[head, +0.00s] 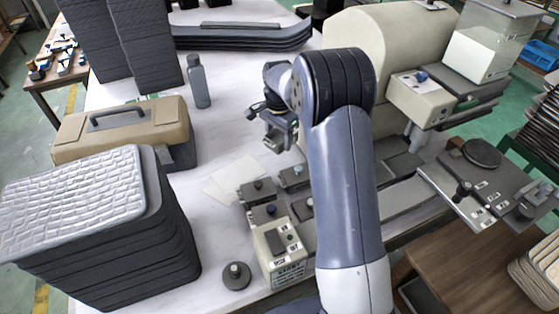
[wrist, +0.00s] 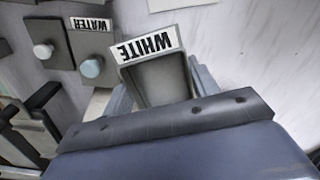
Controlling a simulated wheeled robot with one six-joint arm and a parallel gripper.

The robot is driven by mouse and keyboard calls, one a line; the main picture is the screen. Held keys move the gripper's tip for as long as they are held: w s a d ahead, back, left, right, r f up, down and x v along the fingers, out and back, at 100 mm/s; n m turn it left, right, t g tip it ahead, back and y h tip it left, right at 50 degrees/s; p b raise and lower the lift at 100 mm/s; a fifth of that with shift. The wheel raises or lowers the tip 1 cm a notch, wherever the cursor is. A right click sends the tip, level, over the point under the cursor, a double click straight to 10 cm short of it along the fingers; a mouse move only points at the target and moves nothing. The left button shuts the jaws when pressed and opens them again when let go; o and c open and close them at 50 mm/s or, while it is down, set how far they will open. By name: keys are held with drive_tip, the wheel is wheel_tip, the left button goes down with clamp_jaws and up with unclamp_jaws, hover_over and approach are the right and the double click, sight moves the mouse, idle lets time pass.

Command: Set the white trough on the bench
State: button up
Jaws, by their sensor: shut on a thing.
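The trough (wrist: 160,80) is a grey, open box with a white label reading "WHITE" upside down in the wrist view. My gripper (wrist: 162,88) has one finger on each side of it and is shut on it. In the head view my gripper (head: 278,138) hangs over the pale bench (head: 225,120), beyond the row of small grey boxes. The trough is hard to make out there, partly hidden by the gripper and arm. It appears held above the bench top, though the exact gap cannot be told.
Small grey boxes with knobs (head: 258,190) stand near the gripper; one is labelled "WATER" (wrist: 95,50). White sheets (head: 233,178) lie on the bench. A tan toolbox (head: 120,130), a grey bottle (head: 199,85) and a large cream machine (head: 405,45) stand around. Bare bench lies left of the gripper.

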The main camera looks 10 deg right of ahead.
sight(279, 164)
wheel_tip(279, 164, down, 8)
drive_tip(key=shift+f+p, duration=0.1)
drive_tip(key=shift+p, duration=0.25)
drive_tip(key=shift+f, duration=0.1)
drive_tip(key=o, duration=1.2)
drive_tip(key=shift+c, duration=0.2)
wheel_tip(279, 164, up, 12)
drive_tip(key=shift+r+b, duration=0.1)
drive_tip(key=shift+b, duration=0.2)
